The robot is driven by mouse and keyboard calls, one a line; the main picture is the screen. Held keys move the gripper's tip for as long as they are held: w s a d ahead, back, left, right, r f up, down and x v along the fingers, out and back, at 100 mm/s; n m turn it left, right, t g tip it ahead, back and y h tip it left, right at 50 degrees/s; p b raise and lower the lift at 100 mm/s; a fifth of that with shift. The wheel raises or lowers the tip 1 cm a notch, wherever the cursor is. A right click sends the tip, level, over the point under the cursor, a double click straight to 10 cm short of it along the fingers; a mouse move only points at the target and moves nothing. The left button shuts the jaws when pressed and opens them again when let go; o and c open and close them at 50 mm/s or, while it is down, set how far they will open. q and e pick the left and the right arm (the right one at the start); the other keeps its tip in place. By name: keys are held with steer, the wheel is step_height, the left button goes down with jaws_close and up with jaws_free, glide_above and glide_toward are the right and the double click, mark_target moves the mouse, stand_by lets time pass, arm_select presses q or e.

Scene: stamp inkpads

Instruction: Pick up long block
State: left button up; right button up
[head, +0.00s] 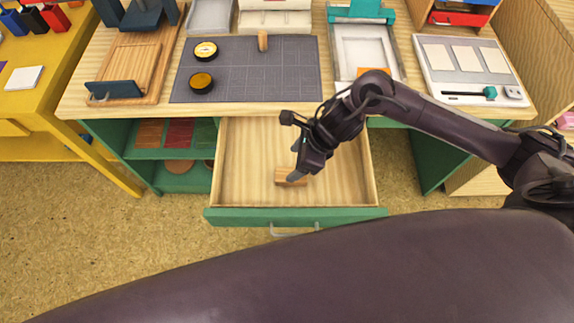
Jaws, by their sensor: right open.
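A long wooden block (286,177) lies on the floor of the open drawer (245,165), near the drawer's front. My right gripper (294,176) is inside the drawer area, pointing down, with its fingertips at the block and covering part of its right side. It is open; I cannot tell whether the fingers touch the block. My left gripper does not show; a large dark part of my own body fills the bottom of the view.
The drawer has a green front (335,214) and pale wooden walls. Above it, the desk holds a grey mat (290,70) with two round inkpads and a small wooden piece (263,40). A wooden board (150,55) lies to the left and a white tray (465,70) to the right.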

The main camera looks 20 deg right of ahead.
steer(key=shift+d+f+n, duration=0.25)
steer(key=shift+d+n, duration=0.25)
steer(key=shift+d, duration=0.15)
steer(key=shift+d+f+g, duration=0.1)
steer(key=shift+f+g, duration=0.1)
steer(key=shift+g, duration=0.1)
steer(key=x, duration=0.6)
steer(key=shift+s+d+f+p, duration=0.15)
steer(key=shift+s+f+p, duration=0.1)
steer(key=shift+p, duration=0.1)
steer(key=shift+w+f, duration=0.15)
steer(key=shift+f, duration=0.25)
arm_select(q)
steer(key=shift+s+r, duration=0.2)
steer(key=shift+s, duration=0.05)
arm_select(e)
steer(key=c, duration=1.1)
steer(key=shift+r, duration=0.15)
